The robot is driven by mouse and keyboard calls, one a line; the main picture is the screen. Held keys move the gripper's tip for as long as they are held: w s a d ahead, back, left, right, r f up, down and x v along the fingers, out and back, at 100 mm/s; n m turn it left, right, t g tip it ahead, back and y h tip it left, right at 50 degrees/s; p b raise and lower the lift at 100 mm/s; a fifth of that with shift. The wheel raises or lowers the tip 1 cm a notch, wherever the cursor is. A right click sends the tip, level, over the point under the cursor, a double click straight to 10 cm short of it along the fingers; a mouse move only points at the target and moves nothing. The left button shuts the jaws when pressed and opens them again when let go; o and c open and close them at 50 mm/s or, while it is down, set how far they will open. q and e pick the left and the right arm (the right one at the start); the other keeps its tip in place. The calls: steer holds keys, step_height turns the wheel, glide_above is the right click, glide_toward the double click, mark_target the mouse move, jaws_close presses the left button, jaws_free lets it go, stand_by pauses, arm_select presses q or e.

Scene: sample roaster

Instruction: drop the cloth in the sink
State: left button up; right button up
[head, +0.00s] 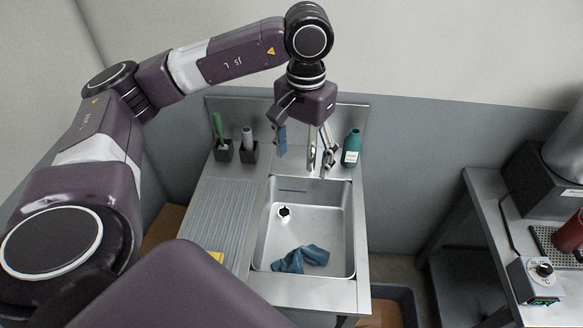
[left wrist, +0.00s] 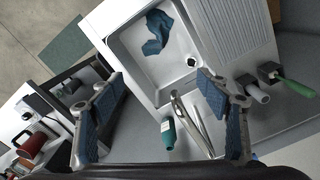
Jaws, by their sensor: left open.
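The blue cloth (head: 300,258) lies crumpled on the floor of the steel sink (head: 336,215), near its front edge. It also shows in the left wrist view (left wrist: 157,32), apart from any finger. My left gripper (head: 304,150) is above the back edge of the sink, by the faucet (head: 312,150). Its fingers are spread wide with nothing between them, and they show in the left wrist view (left wrist: 165,125) too. The sink's drain (head: 284,211) is uncovered. My right gripper is in neither view.
A teal bottle (head: 351,148) stands behind the sink to the right of the faucet. Two dark holders with a green-handled brush (head: 218,128) and a grey-handled one (head: 247,138) stand at the back left. A steel table with equipment (head: 480,185) is at right.

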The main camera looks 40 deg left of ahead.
arm_select(q)
steer(key=shift+r, duration=0.1)
step_height(320, 180, up, 12)
stand_by(0.5)
stand_by(0.5)
